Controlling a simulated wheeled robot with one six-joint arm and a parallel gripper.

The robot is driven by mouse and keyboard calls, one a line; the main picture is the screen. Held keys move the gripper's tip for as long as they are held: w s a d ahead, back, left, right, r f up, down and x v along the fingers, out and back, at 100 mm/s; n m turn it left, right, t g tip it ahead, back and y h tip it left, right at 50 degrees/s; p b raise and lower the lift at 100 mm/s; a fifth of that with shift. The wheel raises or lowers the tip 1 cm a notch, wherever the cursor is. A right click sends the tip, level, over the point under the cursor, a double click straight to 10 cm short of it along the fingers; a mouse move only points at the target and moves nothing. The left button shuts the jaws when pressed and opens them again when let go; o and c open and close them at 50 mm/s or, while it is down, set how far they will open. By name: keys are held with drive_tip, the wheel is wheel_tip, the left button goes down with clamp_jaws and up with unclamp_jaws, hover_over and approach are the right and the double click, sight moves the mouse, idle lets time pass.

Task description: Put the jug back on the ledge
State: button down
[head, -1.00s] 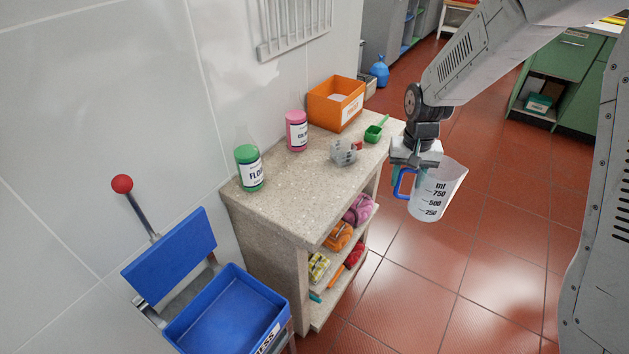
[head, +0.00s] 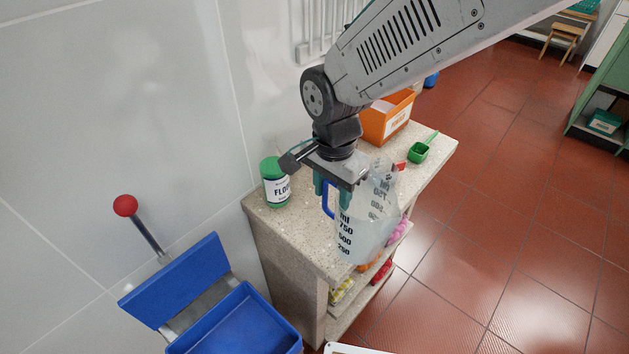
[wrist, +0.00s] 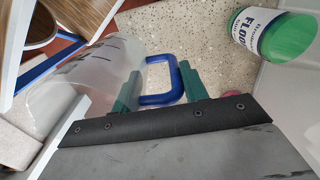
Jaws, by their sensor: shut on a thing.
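The clear jug (head: 365,235) with black ml marks and a blue handle (head: 327,200) hangs from my gripper (head: 333,190). It looks roughly upright with a slight tilt. In the wrist view the jug (wrist: 80,85) is at the left, and the green fingers of my gripper (wrist: 160,92) are shut on its blue handle (wrist: 175,78). The ledge is the speckled stone top (head: 305,228). In the head view the jug overlaps its front edge; I cannot tell how high it hangs or whether it is fully over the stone.
A green-lidded flour tub (head: 276,182) stands at the ledge's near left. An orange box (head: 390,117) and a green scoop (head: 420,151) are at the far end. A blue press tray (head: 235,325) stands in front on the left. Shelves below hold cloths (head: 342,292).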

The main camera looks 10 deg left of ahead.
drive_tip(key=w+a+f, duration=0.4)
drive_tip(key=w+a, duration=0.2)
drive_tip(key=w, duration=0.2)
drive_tip(key=shift+w+f, duration=0.25)
drive_tip(key=shift+a+f, duration=0.1)
drive_tip(key=c, duration=0.8)
unclamp_jaws()
drive_tip(key=shift+o, duration=0.2)
wheel_tip(320, 180, up, 12)
